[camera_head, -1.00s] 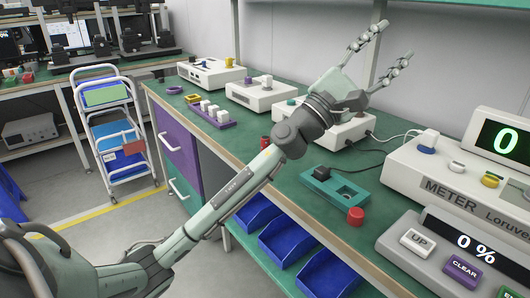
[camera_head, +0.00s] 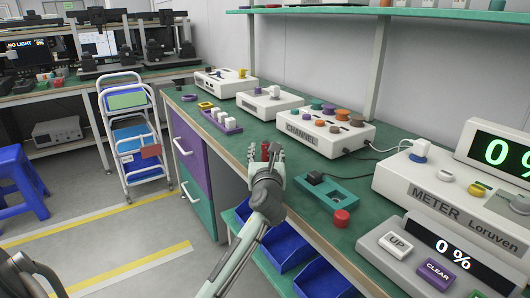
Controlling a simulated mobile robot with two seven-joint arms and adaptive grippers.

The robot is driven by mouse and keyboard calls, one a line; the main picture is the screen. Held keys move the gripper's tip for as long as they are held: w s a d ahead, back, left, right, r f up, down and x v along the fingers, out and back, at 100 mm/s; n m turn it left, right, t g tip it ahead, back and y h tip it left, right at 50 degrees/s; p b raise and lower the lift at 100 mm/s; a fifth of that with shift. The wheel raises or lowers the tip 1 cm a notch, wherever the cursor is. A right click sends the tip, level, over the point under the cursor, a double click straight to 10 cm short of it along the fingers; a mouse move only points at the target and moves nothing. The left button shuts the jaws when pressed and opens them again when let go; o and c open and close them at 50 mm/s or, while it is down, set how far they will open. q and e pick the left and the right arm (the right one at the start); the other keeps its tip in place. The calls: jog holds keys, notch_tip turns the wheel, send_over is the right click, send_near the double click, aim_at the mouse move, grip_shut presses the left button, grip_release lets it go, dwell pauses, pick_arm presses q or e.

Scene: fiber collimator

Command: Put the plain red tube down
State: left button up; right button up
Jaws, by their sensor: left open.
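A small red tube (camera_head: 265,148) is at the front edge of the green bench, left of the white CHANNEL box. My left gripper (camera_head: 266,160) is open, its fingers at either side of the red piece, seen from behind. The fingers hide its lower part, so I cannot tell whether they touch it. Another short red cylinder (camera_head: 341,218) stands upright on the bench beside the teal fixture. My right gripper is not in view.
The CHANNEL box (camera_head: 325,131) with coloured knobs stands behind the gripper. The METER box (camera_head: 440,190) and a button console (camera_head: 420,260) are at the right. A purple rack (camera_head: 222,121) with white blocks is at the left. Blue bins (camera_head: 285,250) hang below the bench edge.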

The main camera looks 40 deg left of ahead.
aim_at(265, 146)
pick_arm(q)
jog(key=shift+x, duration=1.95)
grip_shut()
